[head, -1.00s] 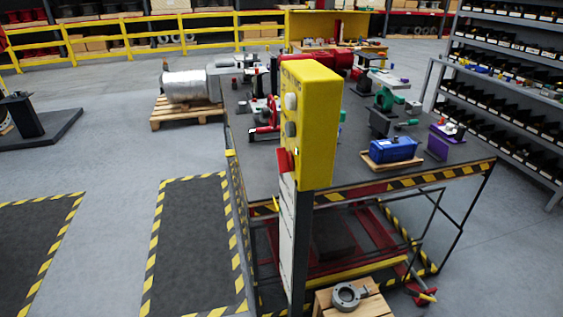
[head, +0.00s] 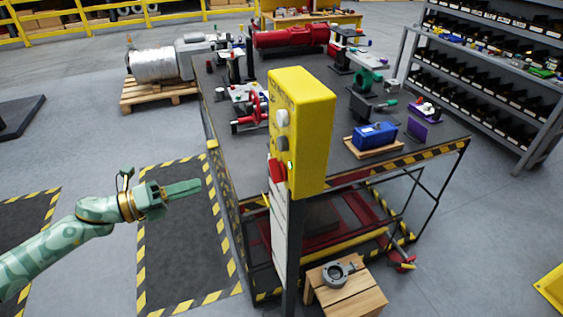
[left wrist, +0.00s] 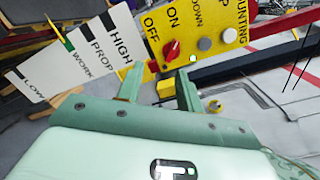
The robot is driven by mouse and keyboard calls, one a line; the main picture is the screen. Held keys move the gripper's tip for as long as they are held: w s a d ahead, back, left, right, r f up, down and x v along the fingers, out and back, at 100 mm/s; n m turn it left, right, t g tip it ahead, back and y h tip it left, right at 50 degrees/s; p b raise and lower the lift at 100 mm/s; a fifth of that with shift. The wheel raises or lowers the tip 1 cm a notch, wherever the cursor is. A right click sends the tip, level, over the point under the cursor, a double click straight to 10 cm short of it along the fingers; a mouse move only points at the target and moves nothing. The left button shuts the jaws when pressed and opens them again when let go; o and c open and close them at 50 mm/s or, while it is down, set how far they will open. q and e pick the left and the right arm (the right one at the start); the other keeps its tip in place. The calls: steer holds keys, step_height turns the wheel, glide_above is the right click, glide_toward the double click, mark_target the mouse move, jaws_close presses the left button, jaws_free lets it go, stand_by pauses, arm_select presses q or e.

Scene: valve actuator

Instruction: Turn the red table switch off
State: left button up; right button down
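The red switch (head: 277,170) is on the narrow left face of the yellow control box (head: 311,130), below two round buttons. In the left wrist view the red switch (left wrist: 171,50) sits on the yellow panel beside the words OFF and ON; I cannot tell for sure which one it points to. My left gripper (head: 198,186) is left of the box in the head view, apart from it. In the left wrist view its two fingers (left wrist: 159,72) are spread with nothing between them, and the switch shows just beyond the fingertips. My right gripper is out of view.
The post with the box stands at the corner of a dark worktable (head: 240,170) with several parts. A wooden stool (head: 350,298) stands at lower right.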

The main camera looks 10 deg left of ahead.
arm_select(q)
steer(key=s+d+m+g+h, duration=0.1)
steer(key=d+m, duration=0.1)
steer(key=m+p, duration=0.1)
steer(key=p, duration=0.3)
glide_toward(271, 173)
steer(key=shift+h, duration=0.3)
steer(key=x, duration=0.8)
steer(key=shift+w+a+f, duration=0.15)
steer(key=shift+a+f, duration=0.05)
steer(key=shift+f, duration=0.05)
steer(key=shift+w+d, duration=0.2)
steer(key=shift+d, duration=0.1)
steer(key=c, duration=0.7)
jaws_close()
